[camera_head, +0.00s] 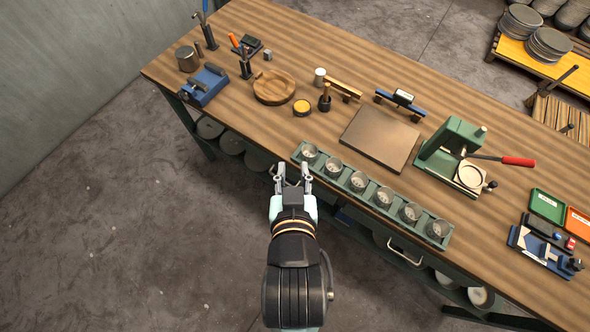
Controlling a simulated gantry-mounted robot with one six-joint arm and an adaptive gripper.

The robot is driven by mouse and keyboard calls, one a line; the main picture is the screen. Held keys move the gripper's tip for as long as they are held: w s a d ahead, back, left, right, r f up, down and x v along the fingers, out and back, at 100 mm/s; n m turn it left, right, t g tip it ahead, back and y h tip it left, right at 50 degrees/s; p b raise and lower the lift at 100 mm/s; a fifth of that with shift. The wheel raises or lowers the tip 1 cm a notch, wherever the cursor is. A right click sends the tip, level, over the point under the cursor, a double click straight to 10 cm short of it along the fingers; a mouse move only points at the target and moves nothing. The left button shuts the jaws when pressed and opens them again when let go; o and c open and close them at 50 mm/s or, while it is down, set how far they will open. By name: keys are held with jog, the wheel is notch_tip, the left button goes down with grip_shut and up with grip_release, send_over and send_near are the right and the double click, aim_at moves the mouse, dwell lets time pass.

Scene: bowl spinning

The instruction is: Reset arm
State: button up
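My gripper (292,174) is at the front edge of the wooden workbench (440,232), near the left end of a green rack of metal bowls. Its two fingers are spread apart with a gap between them, and nothing shows between them. My arm reaches up into view from the bottom middle.
The green rack (346,179) holds several metal bowls (309,153) along the front edge. Behind it are a flat brown plate (380,138), a round wooden dish (273,87) and a green press (452,150) with a red-handled lever. A blue vise (204,84) stands left. Open floor lies at lower left.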

notch_tip(320, 180, up, 19)
jog(key=p, duration=1.9)
jog(key=shift+d, duration=0.1)
